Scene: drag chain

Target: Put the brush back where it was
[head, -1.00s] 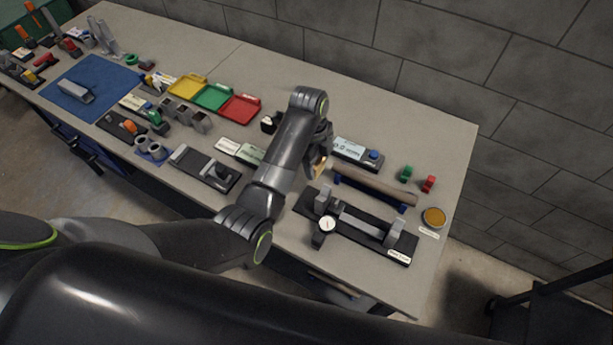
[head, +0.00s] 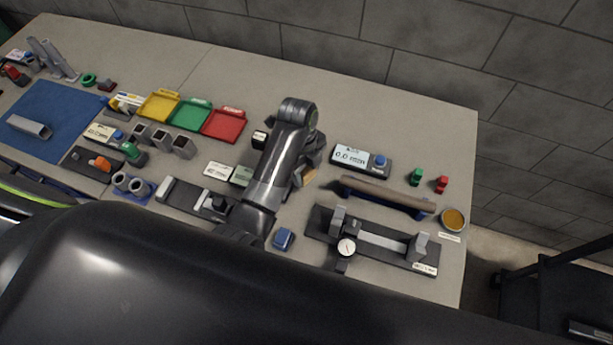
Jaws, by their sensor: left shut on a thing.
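My left gripper (head: 308,172) is over the middle of the table, just left of a long blue cradle. It is mostly hidden behind my own arm link. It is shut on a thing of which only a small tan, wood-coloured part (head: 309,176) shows. This looks like part of the brush, but its bristles and full shape are hidden. I cannot tell whether it touches the table. My right gripper is not in view.
A brown-grey bar (head: 388,191) lies on the blue cradle (head: 420,214). In front is a dial gauge fixture (head: 383,241); behind is a digital display (head: 351,156). A blue block (head: 283,239) lies near my arm. Coloured trays (head: 224,126) stand left. The back right tabletop is clear.

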